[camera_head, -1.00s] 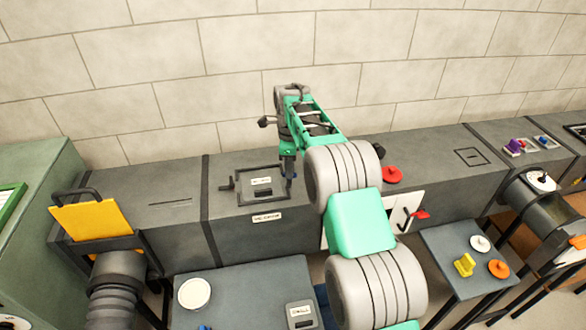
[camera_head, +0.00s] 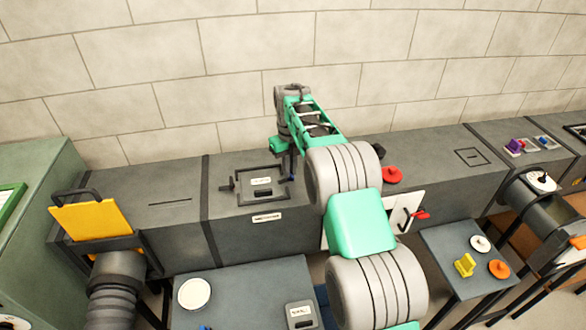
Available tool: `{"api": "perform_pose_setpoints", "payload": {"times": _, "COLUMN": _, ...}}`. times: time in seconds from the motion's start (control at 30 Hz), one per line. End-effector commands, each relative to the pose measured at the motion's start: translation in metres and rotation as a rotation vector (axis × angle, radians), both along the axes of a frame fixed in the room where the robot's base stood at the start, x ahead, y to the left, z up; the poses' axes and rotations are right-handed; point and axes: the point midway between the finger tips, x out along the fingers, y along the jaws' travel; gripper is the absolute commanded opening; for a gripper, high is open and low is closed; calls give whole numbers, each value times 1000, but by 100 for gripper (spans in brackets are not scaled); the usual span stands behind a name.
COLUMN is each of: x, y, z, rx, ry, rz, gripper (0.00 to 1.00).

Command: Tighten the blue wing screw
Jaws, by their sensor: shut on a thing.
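The blue wing screw (camera_head: 292,178) shows as a small blue spot at the right edge of the dark framed hatch (camera_head: 245,197) on top of the grey duct. My gripper (camera_head: 291,172) points down onto the screw from above, with its fingers shut on it. My wrist and arm cover part of this spot, and the fingertips are too small to make out the grip in detail.
A yellow plate (camera_head: 90,222) stands at the duct's left end. A red knob (camera_head: 392,174) sits right of my arm. A grey table (camera_head: 240,275) with a white disc (camera_head: 194,293) stands in front. The duct top left of the hatch is mostly clear.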

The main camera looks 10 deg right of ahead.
Motion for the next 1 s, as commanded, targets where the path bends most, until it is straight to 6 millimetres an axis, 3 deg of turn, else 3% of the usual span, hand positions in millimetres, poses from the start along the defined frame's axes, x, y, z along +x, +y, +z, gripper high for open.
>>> {"api": "perform_pose_setpoints", "payload": {"times": 0.43, "x": 6, "y": -5, "z": -10, "rx": -12, "ry": -11, "rz": -202, "gripper": 0}}
{"api": "perform_pose_setpoints", "payload": {"times": 1.0, "x": 2, "y": -3, "z": 2, "rx": 0, "ry": -10, "rz": -280, "gripper": 0}}
